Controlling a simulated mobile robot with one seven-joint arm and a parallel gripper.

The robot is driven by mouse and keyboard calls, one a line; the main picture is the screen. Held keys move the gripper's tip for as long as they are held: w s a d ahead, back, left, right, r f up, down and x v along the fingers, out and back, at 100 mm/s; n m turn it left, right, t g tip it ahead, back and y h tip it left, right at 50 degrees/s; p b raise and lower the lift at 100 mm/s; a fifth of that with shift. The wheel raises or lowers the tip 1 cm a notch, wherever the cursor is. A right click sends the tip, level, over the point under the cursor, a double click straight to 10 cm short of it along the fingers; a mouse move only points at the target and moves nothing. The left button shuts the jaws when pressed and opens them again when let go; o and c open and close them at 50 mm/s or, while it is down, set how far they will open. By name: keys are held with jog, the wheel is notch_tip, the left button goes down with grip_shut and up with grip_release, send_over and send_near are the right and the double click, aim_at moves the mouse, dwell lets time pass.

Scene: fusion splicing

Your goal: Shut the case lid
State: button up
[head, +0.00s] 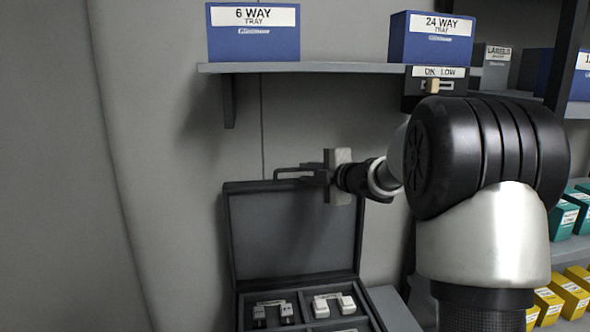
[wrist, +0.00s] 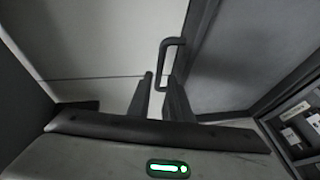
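The case lid (head: 295,232) stands open, upright at the back of the dark case (head: 376,309). A dark bar handle (head: 290,170) sits at its top edge. In the wrist view the lid (wrist: 228,65) is on the right and the handle (wrist: 164,62) is ahead of my fingertips. My gripper (head: 308,176) is at the lid's top edge, by the handle's right part. In the wrist view my gripper (wrist: 162,78) is open with a gap between its fingers. The handle's near end lies in line with that gap; I cannot tell whether a finger touches it.
White-and-dark parts (head: 272,312) sit in the case's compartments. A wall shelf (head: 310,68) with blue tray boxes (head: 253,33) is above. Yellow boxes (head: 567,297) and teal boxes (head: 564,220) stand on shelves at right. The wall left of the case is bare.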

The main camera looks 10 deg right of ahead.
aim_at(296, 170)
jog(key=p+x, duration=0.1)
jog(key=x, duration=0.6)
grip_shut()
